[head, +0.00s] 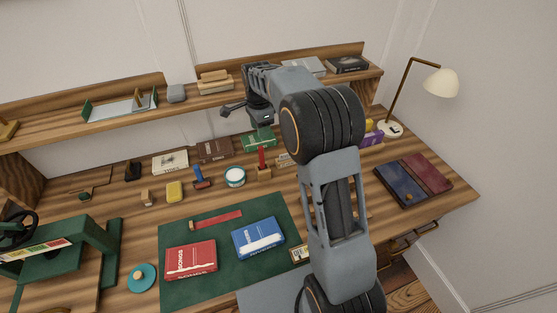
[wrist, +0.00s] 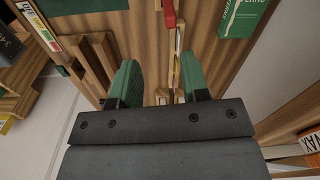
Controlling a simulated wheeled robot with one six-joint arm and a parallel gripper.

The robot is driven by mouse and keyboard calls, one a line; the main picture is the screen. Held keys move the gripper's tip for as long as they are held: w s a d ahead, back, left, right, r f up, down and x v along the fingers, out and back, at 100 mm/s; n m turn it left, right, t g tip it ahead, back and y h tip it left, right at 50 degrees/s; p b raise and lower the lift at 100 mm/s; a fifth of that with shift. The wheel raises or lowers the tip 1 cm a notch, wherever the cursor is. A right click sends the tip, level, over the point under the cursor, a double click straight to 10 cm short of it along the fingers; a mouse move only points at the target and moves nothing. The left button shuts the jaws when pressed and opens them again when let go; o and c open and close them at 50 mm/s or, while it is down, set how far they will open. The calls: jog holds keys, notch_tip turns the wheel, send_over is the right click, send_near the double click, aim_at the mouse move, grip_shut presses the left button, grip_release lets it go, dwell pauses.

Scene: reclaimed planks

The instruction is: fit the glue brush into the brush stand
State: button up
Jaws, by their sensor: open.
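A red-handled piece, which looks like the glue brush (head: 262,156), stands upright at a small wooden block, which looks like the brush stand (head: 264,175), behind the green mat. I cannot tell how deep it sits. My gripper (head: 247,121) is above and behind the red handle, near the shelf. Its green-padded fingers (wrist: 158,82) are apart. I see nothing clearly held. Thin tan and red shapes show between the fingers, too unclear to name.
A white-and-blue tin (head: 235,177) and a blue-handled tool (head: 201,179) stand left of the block. A green box (head: 258,142) is behind it. The shelf (head: 190,107) carries several items. Red (head: 190,260) and blue (head: 258,238) books lie on the mat (head: 230,280).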

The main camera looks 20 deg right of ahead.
jog(key=s+r+n+t, duration=0.1)
jog(key=s+r+n, duration=0.25)
jog(key=s, duration=0.35)
jog(key=s+r+n+t, duration=0.1)
jog(key=s+r+n, duration=0.2)
jog(key=s+n, duration=0.35)
jog(key=s+f+n+t, duration=0.1)
jog(key=s+n, duration=0.5)
jog(key=s, duration=0.7)
jog(key=shift+d+f+t, duration=0.15)
jog(key=shift+f+t, duration=0.15)
jog(key=shift+f, duration=0.35)
